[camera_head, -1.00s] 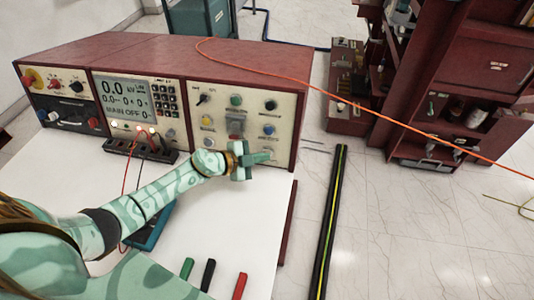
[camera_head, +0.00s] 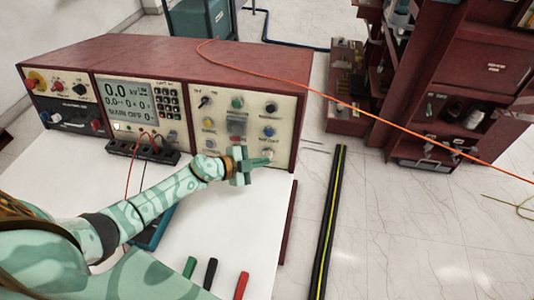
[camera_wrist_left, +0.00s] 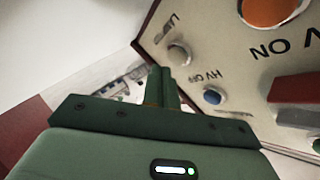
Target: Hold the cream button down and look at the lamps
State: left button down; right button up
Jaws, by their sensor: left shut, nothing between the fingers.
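The cream button (camera_wrist_left: 180,52) sits on the panel beside a label that seems to read LAMPS, in the left wrist view. My left gripper (camera_head: 266,161) is shut and empty in front of the lower right of the control panel (camera_head: 223,118). Its closed fingers (camera_wrist_left: 160,80) show close to the button, with a small gap in that picture. I cannot tell contact for sure. In the head view I cannot make out the button by the fingers. The lamps (camera_head: 133,129) under the display look mostly unlit, with a pale one at the left. My right gripper is out of view.
A blue button (camera_wrist_left: 212,97) marked HV OFF and a large orange button (camera_wrist_left: 272,10) are near the fingers. Green, black and red handles (camera_head: 240,286) lie at the white bench's front. An orange cable (camera_head: 310,86) crosses above the console.

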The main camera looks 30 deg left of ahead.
pick_arm(q)
jog(key=s, duration=0.1)
jog(key=s+p, duration=0.1)
jog(key=r+p, duration=0.1)
jog(key=shift+s+d, duration=0.4)
jog(key=shift+s+d+r+p, duration=0.15)
jog(key=shift+s+d+p, duration=0.05)
jog(key=shift+s+p, duration=0.5)
jog(key=shift+s, duration=0.25)
